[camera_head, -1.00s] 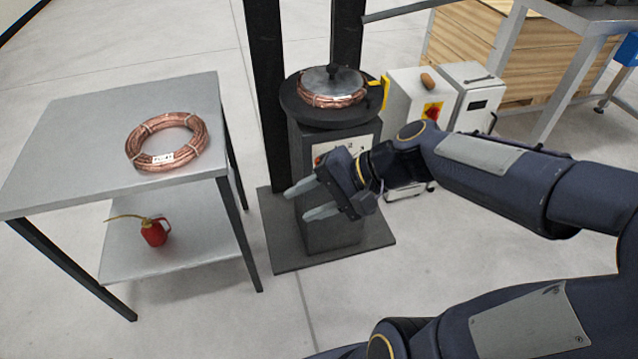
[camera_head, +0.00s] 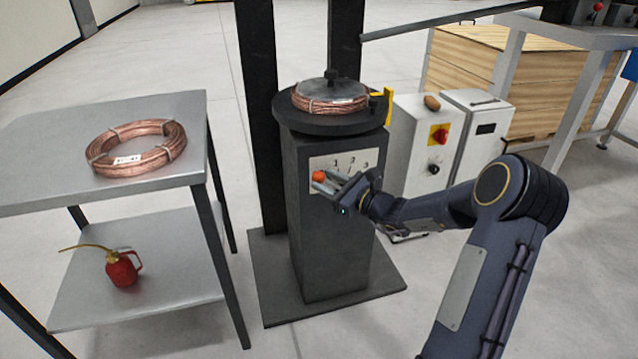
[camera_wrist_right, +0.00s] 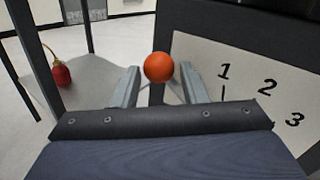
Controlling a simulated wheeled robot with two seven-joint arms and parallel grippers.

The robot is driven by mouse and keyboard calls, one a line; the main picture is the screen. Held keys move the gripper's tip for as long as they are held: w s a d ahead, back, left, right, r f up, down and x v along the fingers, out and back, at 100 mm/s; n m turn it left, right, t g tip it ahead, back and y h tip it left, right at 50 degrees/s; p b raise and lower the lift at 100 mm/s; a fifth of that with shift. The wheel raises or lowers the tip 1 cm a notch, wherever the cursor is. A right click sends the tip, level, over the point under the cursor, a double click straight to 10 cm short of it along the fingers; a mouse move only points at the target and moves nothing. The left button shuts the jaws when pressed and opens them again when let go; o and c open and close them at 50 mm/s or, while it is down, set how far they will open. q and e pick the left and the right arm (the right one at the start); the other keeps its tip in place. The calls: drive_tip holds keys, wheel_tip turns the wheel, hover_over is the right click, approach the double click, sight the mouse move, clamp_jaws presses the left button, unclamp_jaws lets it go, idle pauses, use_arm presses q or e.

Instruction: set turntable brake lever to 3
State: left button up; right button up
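The brake lever's orange ball knob (camera_head: 319,176) shows at the left of the white dial plate (camera_head: 345,161) on the turntable's dark pedestal (camera_head: 335,235). The plate carries the numbers 1, 2 and 3, and the knob is left of the 1. My right gripper (camera_head: 322,182) is at the knob. In the right wrist view, its two fingers (camera_wrist_right: 160,85) are apart, with the orange knob (camera_wrist_right: 159,67) between or just beyond their tips; contact cannot be told. The lever's shaft is mostly hidden. My left gripper is not in view.
A copper coil lies on the turntable (camera_head: 335,119) under a metal disc. A metal table (camera_head: 60,125) at the left holds another copper coil (camera_head: 137,147), with a red oil can (camera_head: 123,268) on its lower shelf. A white control box (camera_head: 425,140) stands right of the pedestal.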

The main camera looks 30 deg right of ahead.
drive_tip(key=shift+x, duration=1.45)
clamp_jaws()
drive_tip(key=shift+r, duration=0.1)
